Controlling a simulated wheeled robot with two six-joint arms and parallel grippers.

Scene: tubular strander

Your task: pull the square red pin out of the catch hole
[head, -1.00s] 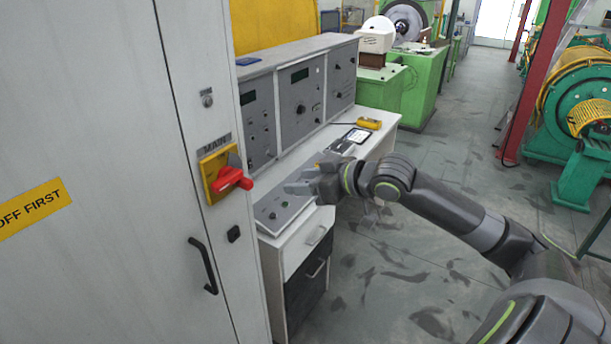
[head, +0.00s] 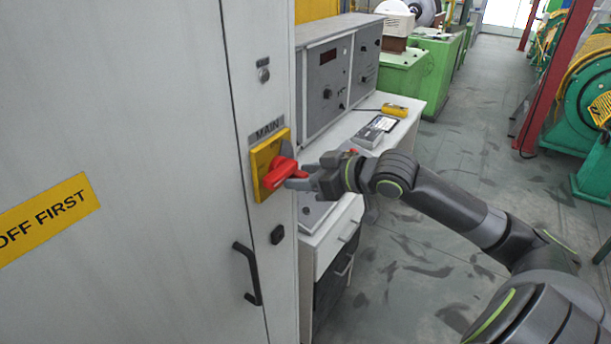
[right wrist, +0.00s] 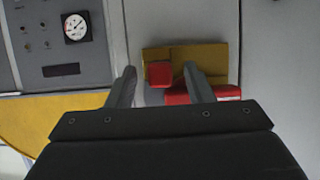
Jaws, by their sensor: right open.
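The square red pin (right wrist: 160,74) shows in the right wrist view against the yellow plate (right wrist: 182,55) of the MAIN switch. The red switch handle (right wrist: 205,94) lies beside it, partly behind a finger; it also shows in the head view (head: 268,180). My right gripper (head: 298,179) is open, its fingers pointing at the switch. The catch hole is not clearly seen. My left gripper is not in view.
The grey cabinet door (head: 130,120) with a black handle (head: 247,273) stands at left. The control console (head: 335,80) and its desk, with a yellow device (head: 395,110) on top, stand behind my right gripper. Open floor (head: 440,220) lies to the right.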

